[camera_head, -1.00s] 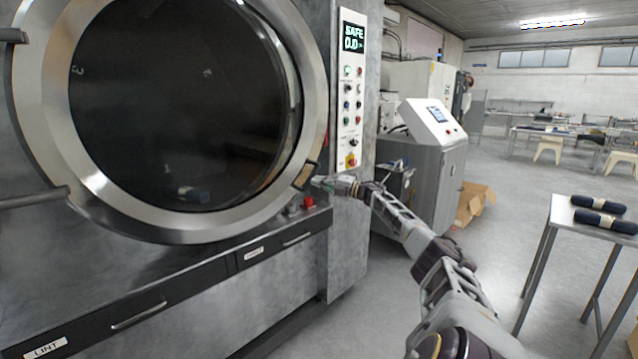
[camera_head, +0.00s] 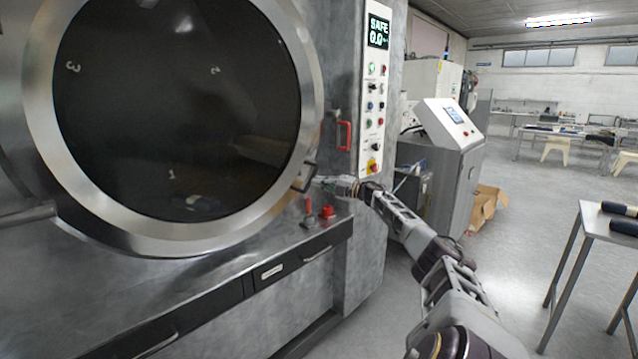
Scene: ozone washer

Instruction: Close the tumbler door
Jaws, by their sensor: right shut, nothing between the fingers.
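The tumbler door (camera_head: 305,95) is a round steel ring with dark glass, hinged at the left of the big grey machine. Its right edge lies just left of the red latch handle (camera_head: 344,135) on the machine front. I cannot tell how wide a gap is left behind the door. A small dark door handle (camera_head: 305,177) sits at its lower right edge. My right gripper (camera_head: 322,181) is shut and empty, with its tip at or very close to that handle; contact is unclear. My left gripper is not in view.
A control panel (camera_head: 374,95) with a lit display is right of the door. A red knob (camera_head: 327,212) and a red-tipped lever (camera_head: 309,207) stand on the ledge below. A grey console (camera_head: 446,140) and a table (camera_head: 600,222) with dark rolls are at right.

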